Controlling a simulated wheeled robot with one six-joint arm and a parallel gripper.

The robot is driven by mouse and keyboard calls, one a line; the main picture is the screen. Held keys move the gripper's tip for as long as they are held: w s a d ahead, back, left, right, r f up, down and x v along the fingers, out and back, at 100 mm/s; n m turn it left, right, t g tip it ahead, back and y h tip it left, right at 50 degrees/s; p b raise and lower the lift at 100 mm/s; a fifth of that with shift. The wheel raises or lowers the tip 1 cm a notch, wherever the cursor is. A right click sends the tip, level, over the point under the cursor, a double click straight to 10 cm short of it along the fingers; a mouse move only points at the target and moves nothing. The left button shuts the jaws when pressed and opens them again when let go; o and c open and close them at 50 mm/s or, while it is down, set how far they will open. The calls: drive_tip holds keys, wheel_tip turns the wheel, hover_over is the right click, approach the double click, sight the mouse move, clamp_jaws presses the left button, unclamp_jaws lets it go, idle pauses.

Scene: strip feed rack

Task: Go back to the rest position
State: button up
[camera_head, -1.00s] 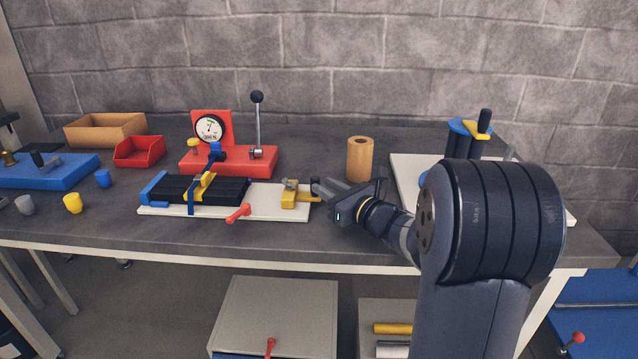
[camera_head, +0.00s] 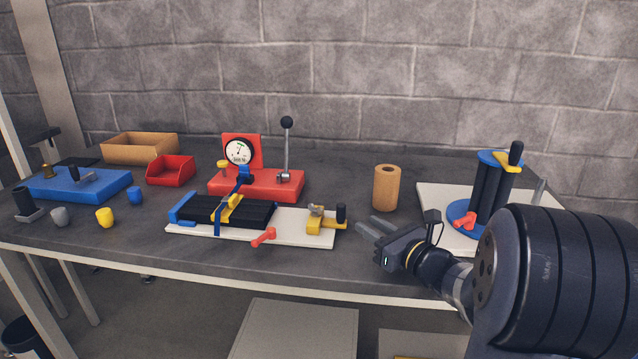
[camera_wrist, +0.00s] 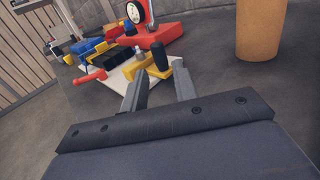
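My gripper (camera_head: 374,226) is above the front part of the bench, to the right of the white-based strip feed fixture. In the wrist view its two fingers (camera_wrist: 158,92) are spread apart with nothing between them. The fixture's white base plate (camera_head: 290,222) carries a black channel block, a blue strap and a red lever (camera_head: 264,237). At its right end is a yellow clamp (camera_head: 318,225) with a black knob. The clamp (camera_wrist: 140,70) shows just beyond the fingertips in the wrist view, apart from them.
A tan cylinder (camera_head: 387,187) stands behind my gripper. A blue-and-black reel stand (camera_head: 490,185) is on a white plate at right. A red gauge press (camera_head: 256,183), red bin (camera_head: 171,171), cardboard tray (camera_head: 139,149) and blue fixture (camera_head: 75,187) stand left. A stone wall closes the back.

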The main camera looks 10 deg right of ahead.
sight(343, 210)
drive_tip(key=x, duration=0.9)
drive_tip(key=shift+w+a, duration=0.35)
drive_tip(key=shift+w, duration=0.1)
drive_tip(key=shift+a+p, duration=0.25)
drive_tip(key=shift+p, duration=0.25)
